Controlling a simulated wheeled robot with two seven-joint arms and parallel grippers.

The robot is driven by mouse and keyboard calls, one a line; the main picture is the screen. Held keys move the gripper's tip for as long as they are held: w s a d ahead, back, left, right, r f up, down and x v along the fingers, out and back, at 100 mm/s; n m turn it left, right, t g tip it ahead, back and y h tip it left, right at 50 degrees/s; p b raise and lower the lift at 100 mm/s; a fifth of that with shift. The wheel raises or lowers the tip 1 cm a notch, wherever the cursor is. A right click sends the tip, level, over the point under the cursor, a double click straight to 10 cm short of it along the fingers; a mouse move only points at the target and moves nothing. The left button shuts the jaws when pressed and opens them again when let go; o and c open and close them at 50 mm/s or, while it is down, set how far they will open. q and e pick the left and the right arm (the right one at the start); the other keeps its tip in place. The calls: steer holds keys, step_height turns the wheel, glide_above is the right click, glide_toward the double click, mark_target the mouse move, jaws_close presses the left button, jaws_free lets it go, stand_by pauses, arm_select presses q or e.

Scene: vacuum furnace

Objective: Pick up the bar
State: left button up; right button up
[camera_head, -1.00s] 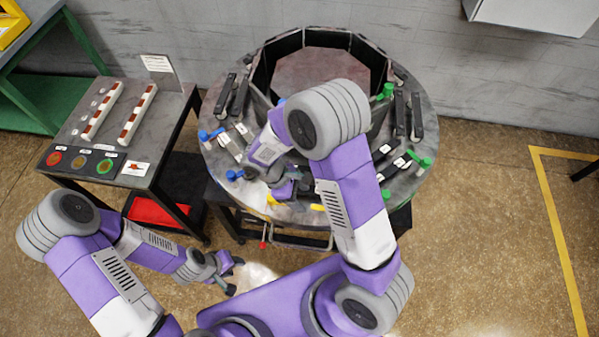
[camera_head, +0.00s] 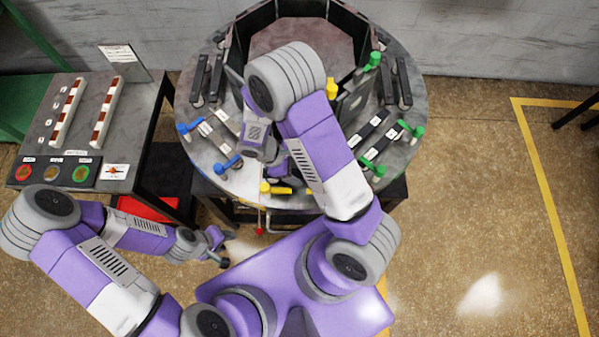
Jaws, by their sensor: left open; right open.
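Two long striped white and brown-red bars, a left one (camera_head: 66,112) and a right one (camera_head: 106,112), lie on the grey side table at the left. Several short dark bars, such as one (camera_head: 217,79), lie around the furnace's round rim (camera_head: 195,112); I cannot tell which bar is meant. My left gripper (camera_head: 219,246) is open and empty, low in front of the gap between table and furnace. My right gripper (camera_head: 284,170) is open above the front of the furnace top, partly hidden by my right arm, and I see nothing in it.
The side table (camera_head: 135,92) has coloured buttons and a sign. Blue (camera_head: 228,164), green (camera_head: 374,60) and yellow (camera_head: 276,189) handles stand around the furnace rim. A red bin (camera_head: 150,208) is under the table. Floor at the right is clear inside a yellow line.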

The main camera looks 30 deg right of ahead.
mark_target(295, 173)
steer(key=shift+c, duration=0.3)
jaws_close()
steer(key=shift+r, duration=0.15)
step_height(295, 173, up, 10)
steer(key=p, duration=0.1)
steer(key=shift+p, duration=0.3)
